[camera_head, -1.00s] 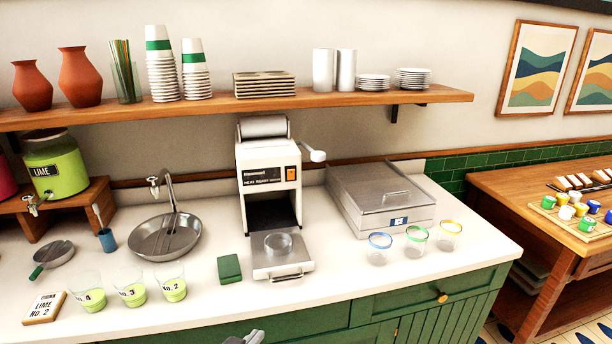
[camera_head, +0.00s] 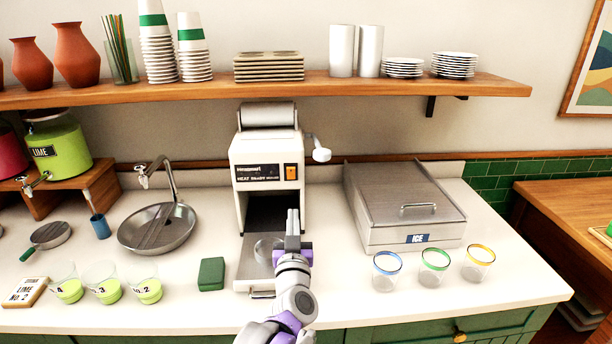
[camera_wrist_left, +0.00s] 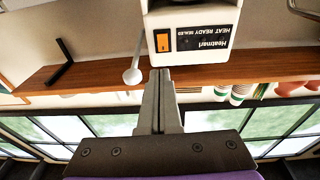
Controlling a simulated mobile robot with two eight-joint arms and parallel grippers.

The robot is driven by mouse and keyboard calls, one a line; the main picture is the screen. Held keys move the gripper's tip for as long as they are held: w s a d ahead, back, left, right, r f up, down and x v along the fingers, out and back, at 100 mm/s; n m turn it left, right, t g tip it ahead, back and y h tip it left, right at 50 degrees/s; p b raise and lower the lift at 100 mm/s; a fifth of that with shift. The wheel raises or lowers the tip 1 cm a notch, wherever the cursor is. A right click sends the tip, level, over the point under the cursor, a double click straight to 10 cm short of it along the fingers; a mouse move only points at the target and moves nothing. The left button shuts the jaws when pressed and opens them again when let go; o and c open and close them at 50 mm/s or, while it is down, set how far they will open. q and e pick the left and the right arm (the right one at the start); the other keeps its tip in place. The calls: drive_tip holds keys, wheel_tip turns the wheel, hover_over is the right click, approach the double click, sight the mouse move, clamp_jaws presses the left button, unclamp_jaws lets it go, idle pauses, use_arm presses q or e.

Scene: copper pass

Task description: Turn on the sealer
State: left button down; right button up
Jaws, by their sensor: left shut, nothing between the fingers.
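The sealer (camera_head: 259,150) is a white box-shaped machine on the counter, with a film roll on top, a crank handle on its right side and an open front bay. Its orange switch (camera_head: 291,173) sits on the front panel, right of the black label; the switch also shows in the left wrist view (camera_wrist_left: 162,41). My left gripper (camera_head: 293,217) is in front of the sealer, below the switch in the head view, shut and empty. In the left wrist view its fingertips (camera_wrist_left: 160,72) point toward the switch and appear apart from it. My right gripper is out of view.
The sealer's pull-out tray with a clear cup (camera_head: 268,249) is partly behind my left arm. A steel ICE bin (camera_head: 385,205) and several rimmed glasses (camera_head: 434,262) stand to the right. A green block (camera_head: 211,274) and a sink (camera_head: 140,235) are left. A shelf (camera_head: 360,88) runs above.

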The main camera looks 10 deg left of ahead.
sight(290, 171)
use_arm(q)
drive_tip(key=shift+w+n+y, duration=0.3)
drive_tip(key=shift+w+y, duration=0.1)
drive_tip(key=shift+w, duration=0.05)
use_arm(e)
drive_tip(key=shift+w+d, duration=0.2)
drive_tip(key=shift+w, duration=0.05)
use_arm(q)
drive_tip(key=shift+s+a, duration=0.15)
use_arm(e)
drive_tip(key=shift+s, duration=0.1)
use_arm(q)
drive_tip(key=p+x, duration=0.2)
drive_tip(key=x, duration=1.2)
drive_tip(key=shift+p, duration=0.35)
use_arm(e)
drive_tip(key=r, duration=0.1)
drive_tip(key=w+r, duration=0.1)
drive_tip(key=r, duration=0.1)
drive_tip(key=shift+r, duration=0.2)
use_arm(q)
drive_tip(key=shift+w+r, duration=0.25)
drive_tip(key=shift+r, duration=0.05)
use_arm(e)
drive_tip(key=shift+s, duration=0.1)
use_arm(q)
drive_tip(key=shift+s, duration=0.1)
